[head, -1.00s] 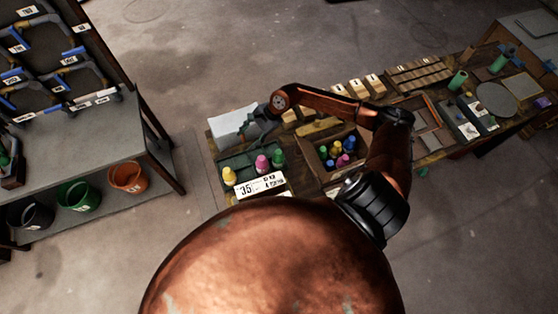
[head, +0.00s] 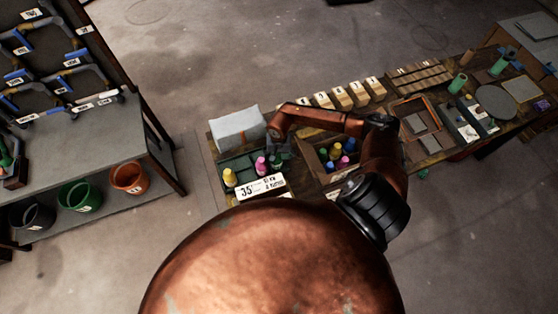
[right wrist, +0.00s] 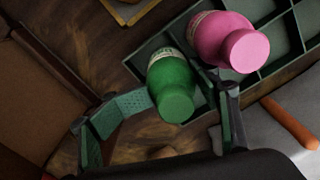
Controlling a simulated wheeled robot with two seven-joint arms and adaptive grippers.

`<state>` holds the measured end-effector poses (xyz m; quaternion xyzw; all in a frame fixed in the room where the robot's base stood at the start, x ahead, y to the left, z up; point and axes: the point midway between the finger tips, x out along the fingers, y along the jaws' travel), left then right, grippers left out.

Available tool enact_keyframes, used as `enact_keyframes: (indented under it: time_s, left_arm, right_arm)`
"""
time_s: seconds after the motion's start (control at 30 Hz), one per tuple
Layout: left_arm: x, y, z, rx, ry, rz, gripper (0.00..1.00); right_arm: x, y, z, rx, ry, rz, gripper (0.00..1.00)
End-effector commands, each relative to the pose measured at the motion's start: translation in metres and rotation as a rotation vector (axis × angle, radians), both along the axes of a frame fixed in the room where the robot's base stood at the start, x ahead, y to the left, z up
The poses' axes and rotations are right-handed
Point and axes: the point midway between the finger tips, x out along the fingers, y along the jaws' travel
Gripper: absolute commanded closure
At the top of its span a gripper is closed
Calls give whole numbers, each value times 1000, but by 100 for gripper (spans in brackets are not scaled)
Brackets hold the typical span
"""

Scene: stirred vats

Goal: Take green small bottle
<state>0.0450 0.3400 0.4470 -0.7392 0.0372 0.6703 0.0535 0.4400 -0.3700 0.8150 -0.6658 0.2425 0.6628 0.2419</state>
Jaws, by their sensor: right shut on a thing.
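The small green bottle (right wrist: 172,85) is between the two fingers of my right gripper (right wrist: 185,105) in the right wrist view. The gripper is shut on it, at the edge of the dark divided tray (right wrist: 285,45). In the head view the gripper (head: 279,151) is over the tray's right end, partly covering the green bottle (head: 275,163). A pink bottle (right wrist: 222,40) stands close beside the green one in the tray. Whether the green bottle still touches the tray floor is unclear. My left gripper is not in view.
A yellow bottle (head: 229,177) stands in the tray's left part. A sign marked 35 (head: 262,187) is in front. A white box (head: 238,128) is behind. A wooden crate (head: 318,160) with several coloured bottles is close on the right.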

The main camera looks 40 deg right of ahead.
Motion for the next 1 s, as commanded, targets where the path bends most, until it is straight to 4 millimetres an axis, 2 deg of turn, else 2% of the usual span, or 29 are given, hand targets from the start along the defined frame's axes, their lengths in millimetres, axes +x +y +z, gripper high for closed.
enact_keyframes:
  time_s: [0.03,0.13,0.4,0.43,0.9,0.97,1.0]
  left_arm:
    - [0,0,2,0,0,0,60]
    - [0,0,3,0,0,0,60]
    - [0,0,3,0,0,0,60]
    - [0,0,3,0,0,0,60]
    - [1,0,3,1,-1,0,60]
    - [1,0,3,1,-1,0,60]
    - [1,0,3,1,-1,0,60]
  right_arm:
    - [-4,2,-10,4,7,-2,55]
    - [-4,2,-21,1,8,0,55]
    - [-4,0,-25,0,6,0,55]
    - [-4,0,-25,0,6,0,46]
    - [-2,0,-23,0,5,-1,79]
    - [-2,0,-23,0,4,-1,79]
    - [-2,0,-23,1,3,-1,85]
